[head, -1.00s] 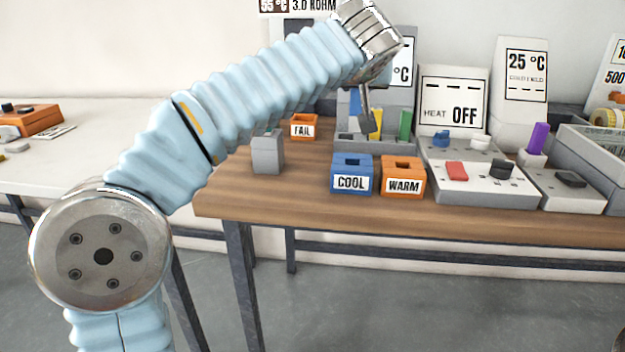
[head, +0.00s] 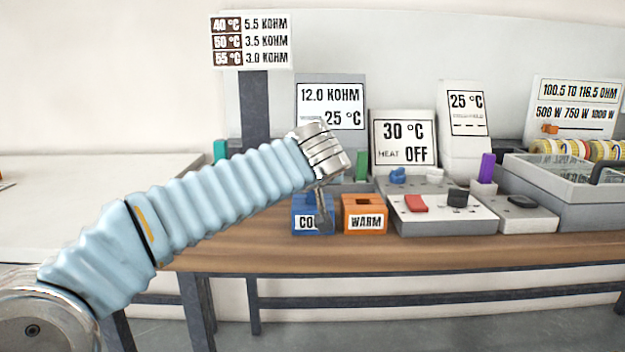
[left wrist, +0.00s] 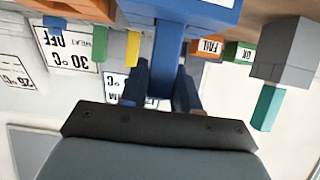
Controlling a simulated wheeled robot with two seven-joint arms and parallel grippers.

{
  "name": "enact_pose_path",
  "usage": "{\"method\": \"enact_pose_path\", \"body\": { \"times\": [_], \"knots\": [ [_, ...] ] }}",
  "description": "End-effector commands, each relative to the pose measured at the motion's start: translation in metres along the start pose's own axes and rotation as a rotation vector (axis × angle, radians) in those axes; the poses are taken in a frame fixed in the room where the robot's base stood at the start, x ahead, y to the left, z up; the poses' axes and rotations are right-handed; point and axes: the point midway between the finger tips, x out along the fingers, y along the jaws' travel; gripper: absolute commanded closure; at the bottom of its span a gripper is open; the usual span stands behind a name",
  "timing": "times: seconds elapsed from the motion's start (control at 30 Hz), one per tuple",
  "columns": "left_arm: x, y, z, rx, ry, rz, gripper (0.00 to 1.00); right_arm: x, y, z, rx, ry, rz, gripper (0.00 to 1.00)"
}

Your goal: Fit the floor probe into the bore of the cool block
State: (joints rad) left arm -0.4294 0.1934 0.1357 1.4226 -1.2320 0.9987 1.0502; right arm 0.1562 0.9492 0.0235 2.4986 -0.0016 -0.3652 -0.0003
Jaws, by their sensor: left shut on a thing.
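The blue cool block (head: 299,203), labelled COOL, stands near the bench's front edge, left of the orange warm block (head: 365,215). My left gripper (head: 323,212) is in front of and above it, hiding part of its label and its bore. In the left wrist view, upside down, my left gripper (left wrist: 162,88) is shut on a blue bar, seemingly the floor probe (left wrist: 170,55). The bar's far end meets the blue block (left wrist: 195,14); I cannot tell whether it is inside the bore or how deep. My right gripper is not in view.
Behind stand a 30 °C heater display (head: 403,140) and a rack with a green piece (head: 362,165). A switch panel (head: 440,213) is right of the warm block. The left wrist view shows a grey block (left wrist: 283,45) with a teal piece (left wrist: 266,108).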

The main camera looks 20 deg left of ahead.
Motion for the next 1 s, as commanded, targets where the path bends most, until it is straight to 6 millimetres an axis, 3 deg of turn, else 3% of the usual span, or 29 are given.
{"method": "enact_pose_path", "body": {
  "times": [0.13,0.17,0.3,0.7,1.0],
  "knots": [
    [0.002,0.0,0.004,0.0,0.0,0.0,1.0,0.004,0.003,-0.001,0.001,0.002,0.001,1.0],
    [0.001,0.0,0.003,0.0,0.0,0.0,0.66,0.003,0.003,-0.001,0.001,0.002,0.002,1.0],
    [0.001,0.0,0.002,0.0,0.0,0.0,0.45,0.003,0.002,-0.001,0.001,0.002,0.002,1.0],
    [-0.004,0.0,-0.001,0.0,0.001,0.001,0.44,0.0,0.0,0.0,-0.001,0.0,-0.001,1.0],
    [-0.07,0.001,0.0,0.001,0.003,0.004,0.44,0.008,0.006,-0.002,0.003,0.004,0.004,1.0]
  ]
}}
